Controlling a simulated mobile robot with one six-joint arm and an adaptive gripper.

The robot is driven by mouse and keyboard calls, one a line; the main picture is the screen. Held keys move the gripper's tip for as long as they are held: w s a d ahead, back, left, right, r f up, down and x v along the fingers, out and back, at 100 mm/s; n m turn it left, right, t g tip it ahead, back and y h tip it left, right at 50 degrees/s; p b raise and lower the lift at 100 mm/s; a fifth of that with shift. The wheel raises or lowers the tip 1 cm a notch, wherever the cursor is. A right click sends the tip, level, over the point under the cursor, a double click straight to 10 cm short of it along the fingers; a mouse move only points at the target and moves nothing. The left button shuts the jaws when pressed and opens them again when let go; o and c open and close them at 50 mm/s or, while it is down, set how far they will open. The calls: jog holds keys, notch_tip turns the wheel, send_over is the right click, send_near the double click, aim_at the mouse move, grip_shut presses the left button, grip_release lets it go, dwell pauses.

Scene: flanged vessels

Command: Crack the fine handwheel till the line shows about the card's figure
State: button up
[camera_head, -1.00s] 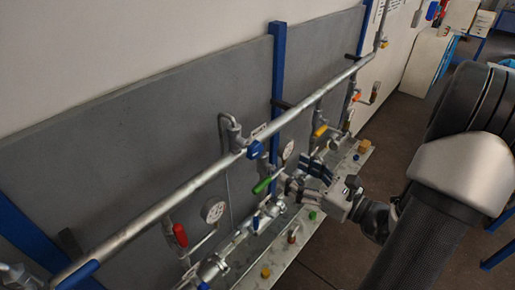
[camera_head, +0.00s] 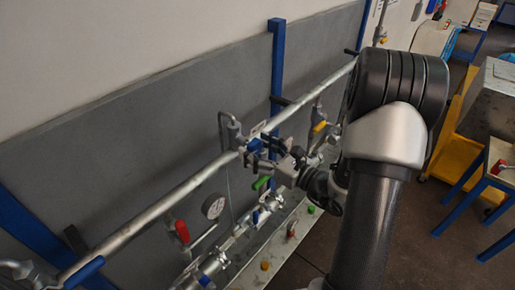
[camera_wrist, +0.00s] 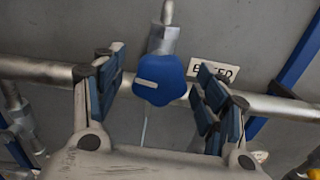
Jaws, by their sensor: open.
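A blue lobed handwheel (camera_wrist: 160,80) with a pale bar mark sits on a grey stem on the pipe in the wrist view. My gripper (camera_wrist: 163,88) is open, its blue-padded fingers on either side of the wheel with gaps to both. In the head view, my gripper (camera_head: 262,152) is at the upper pipe (camera_head: 170,199), and its fingers largely hide the wheel. A label (camera_wrist: 213,70), partly covered by a finger, seems to read "BLEED". A round white gauge (camera_head: 213,207) stands lower left; its reading is too small to tell. I cannot make out the card's figure.
A red lever (camera_head: 182,231), a green lever (camera_head: 261,183) and a yellow lever (camera_head: 320,127) stick out near the pipes. Blue uprights (camera_head: 278,70) and a grey panel (camera_head: 150,130) stand behind. Open floor (camera_head: 440,215) lies to the right, with a blue-legged table beyond.

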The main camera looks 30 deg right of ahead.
jog(key=shift+c, duration=0.2)
jog(key=c, duration=1)
jog(key=shift+m, duration=0.4)
jog(key=m+p, duration=0.2)
jog(key=m, duration=0.1)
jog(key=shift+r+m+p, duration=0.1)
jog(key=shift+m+p, duration=0.2)
jog(key=shift+m, duration=0.1)
jog(key=m+p, duration=0.1)
jog(key=m, duration=0.2)
jog(key=shift+d+m+p, duration=0.1)
jog(key=shift+m+p, duration=0.2)
jog(key=shift+p, duration=0.1)
jog(key=m, duration=0.3)
jog(key=shift+m+p, duration=0.3)
jog(key=shift+p, duration=0.05)
jog(key=m, duration=0.4)
jog(key=shift+f, duration=0.2)
jog(key=shift+m, duration=0.3)
